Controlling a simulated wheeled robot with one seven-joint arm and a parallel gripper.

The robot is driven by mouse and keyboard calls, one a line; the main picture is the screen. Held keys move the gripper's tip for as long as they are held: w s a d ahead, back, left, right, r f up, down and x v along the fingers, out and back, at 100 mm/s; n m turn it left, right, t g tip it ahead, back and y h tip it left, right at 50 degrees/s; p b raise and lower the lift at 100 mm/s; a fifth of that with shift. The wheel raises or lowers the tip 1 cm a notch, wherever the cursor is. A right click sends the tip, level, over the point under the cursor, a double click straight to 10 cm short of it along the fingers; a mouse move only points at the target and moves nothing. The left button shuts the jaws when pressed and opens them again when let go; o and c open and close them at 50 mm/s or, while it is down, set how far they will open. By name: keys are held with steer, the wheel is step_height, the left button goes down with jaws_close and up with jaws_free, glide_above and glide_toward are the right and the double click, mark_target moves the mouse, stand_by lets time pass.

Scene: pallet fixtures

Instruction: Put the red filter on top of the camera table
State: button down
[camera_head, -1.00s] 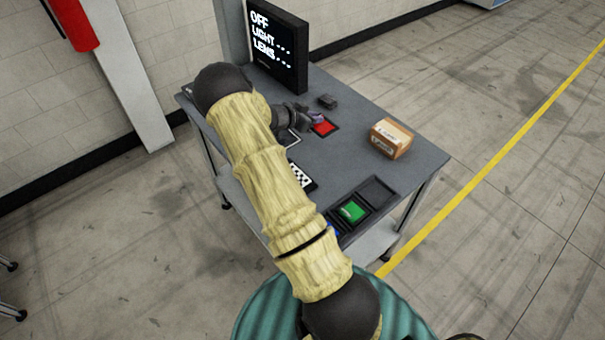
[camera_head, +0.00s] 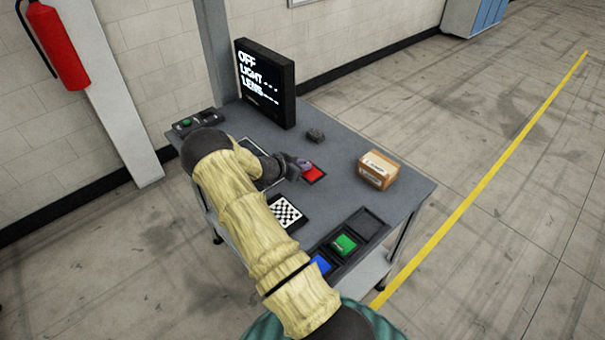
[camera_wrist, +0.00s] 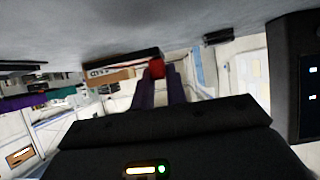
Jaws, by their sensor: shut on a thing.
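The red filter (camera_head: 314,174) is a flat red square with a dark border, over the middle of the grey table (camera_head: 335,192). My gripper (camera_head: 304,165) reaches across from the left and is shut on it. In the wrist view, a small red part of the filter (camera_wrist: 156,68) shows between the purple fingertips of my gripper (camera_wrist: 159,78). The filter is seen nearly edge-on there, close to the grey table surface; I cannot tell whether it touches. My arm hides part of the table's left side.
A black monitor (camera_head: 267,84) stands at the back. A small dark object (camera_head: 315,135) and a cardboard box (camera_head: 377,170) lie nearby. A checkered board (camera_head: 286,212) is in front. The near-edge tray holds green (camera_head: 344,244) and blue (camera_head: 320,264) squares beside an empty dark slot (camera_head: 367,222).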

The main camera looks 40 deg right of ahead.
steer(key=shift+f, duration=0.1)
steer(key=shift+f+p, duration=0.7)
steer(key=shift+f, duration=1.3)
steer(key=shift+f, duration=0.15)
steer(key=c, duration=1.4)
jaws_free()
steer(key=shift+r, duration=0.2)
steer(key=b+v, duration=0.3)
steer(key=v, duration=0.9)
steer(key=shift+f, duration=0.1)
